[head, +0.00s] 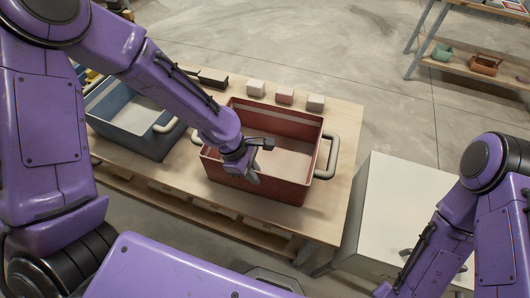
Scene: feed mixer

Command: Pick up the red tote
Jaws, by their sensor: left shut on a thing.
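The red tote (283,190) is an open, empty-looking box with a pale floor, standing on the wooden table. It has a light grey handle at each end; the right handle (332,157) shows clearly and the left one (196,138) is partly behind my left arm. My left gripper (254,176) points down at the tote's near wall and is shut on it around the rim, as far as I can see. The fingertips are small and partly hidden. My right arm comes in at the lower right; its gripper is not in view.
A blue tote (130,118) stands left of the red one on the wooden table (340,190). Small white and pink blocks (285,95) and dark items (213,78) line the table's back. A white-topped cabinet (395,205) is at right. A shelf with bins (485,65) stands at far right.

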